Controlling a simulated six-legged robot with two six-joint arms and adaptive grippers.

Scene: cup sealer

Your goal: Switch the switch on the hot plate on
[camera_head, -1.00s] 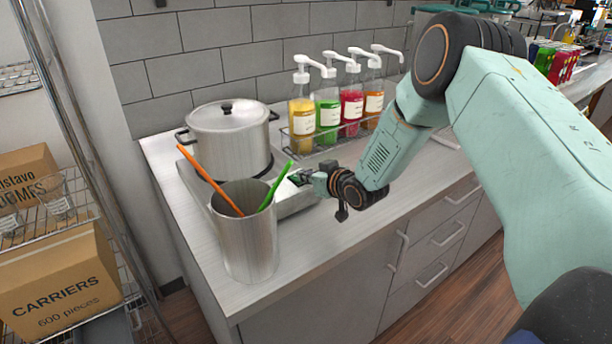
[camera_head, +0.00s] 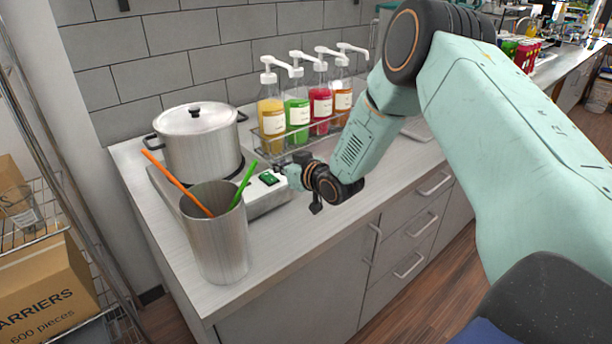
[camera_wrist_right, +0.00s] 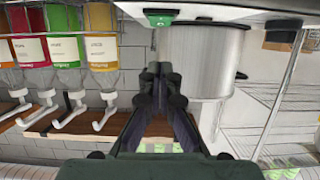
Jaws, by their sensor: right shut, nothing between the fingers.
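The hot plate (camera_head: 268,203) is a low white box on the counter under a steel pot (camera_head: 203,145). My left gripper is not in view.
A steel cup (camera_head: 218,245) with an orange and a green stick stands in front of the hot plate. Several syrup pump bottles (camera_head: 297,112) stand in a rack behind my gripper. The counter (camera_head: 285,240) is clear at the front right.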

